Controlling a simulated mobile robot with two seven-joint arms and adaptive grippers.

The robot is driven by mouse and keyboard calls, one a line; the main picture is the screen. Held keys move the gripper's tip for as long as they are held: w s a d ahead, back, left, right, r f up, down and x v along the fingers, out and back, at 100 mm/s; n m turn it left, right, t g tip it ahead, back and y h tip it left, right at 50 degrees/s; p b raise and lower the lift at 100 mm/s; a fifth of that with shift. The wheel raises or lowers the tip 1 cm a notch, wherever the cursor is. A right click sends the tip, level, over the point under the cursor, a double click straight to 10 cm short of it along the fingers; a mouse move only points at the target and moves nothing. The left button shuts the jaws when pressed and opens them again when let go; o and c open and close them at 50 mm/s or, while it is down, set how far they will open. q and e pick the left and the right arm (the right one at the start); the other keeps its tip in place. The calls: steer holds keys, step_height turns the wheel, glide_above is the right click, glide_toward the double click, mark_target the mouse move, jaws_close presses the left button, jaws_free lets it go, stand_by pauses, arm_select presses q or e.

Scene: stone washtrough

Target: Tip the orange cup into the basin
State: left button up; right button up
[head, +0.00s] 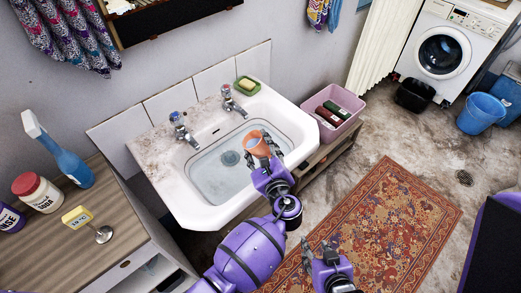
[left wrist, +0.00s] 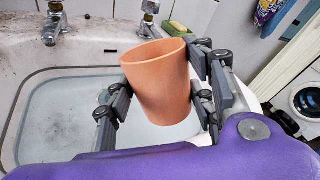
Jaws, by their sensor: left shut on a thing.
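The orange cup (head: 255,146) is held over the right part of the white basin (head: 205,217). My left gripper (head: 264,151) is shut on it. In the left wrist view the cup (left wrist: 160,88) sits between the finger pads of my left gripper (left wrist: 160,98), mouth up and leaning slightly. Its inside wall shows at the rim, but its bottom is hidden. The basin (left wrist: 40,80) lies below and behind it, with a drain and what looks like clear water. My right gripper (head: 320,252) is at the bottom of the head view, off the basin; its fingers look apart and empty.
Two taps (head: 179,125) (head: 229,98) and a green soap dish (head: 247,86) stand along the basin's back edge. A pink crate (head: 345,100) with bottles is to the right. A wooden counter (head: 130,215) with a spray bottle (head: 68,160) is to the left.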

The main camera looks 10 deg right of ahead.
arm_select(q)
steer(key=shift+f, duration=0.1)
stand_by(0.4)
steer(key=shift+a+n+g+h, duration=0.2)
steer(key=shift+n+g+h, duration=0.15)
steer(key=shift+n, duration=0.35)
steer(key=shift+a+f+n+h, duration=0.15)
steer(key=shift+a+n+h, duration=0.2)
steer(key=shift+n, duration=0.45)
stand_by(0.4)
steer(key=shift+w+a+n+g, duration=0.1)
steer(key=shift+a+n+g, duration=0.05)
steer(key=shift+n+g, duration=0.15)
steer(key=shift+a+f+n+h, duration=0.15)
steer(key=shift+n+h, duration=0.25)
steer(key=shift+h, duration=0.2)
stand_by(0.5)
steer(key=shift+a+f+n+g+h, duration=0.2)
steer(key=shift+f+n+g+h, duration=0.1)
steer(key=shift+n, duration=0.3)
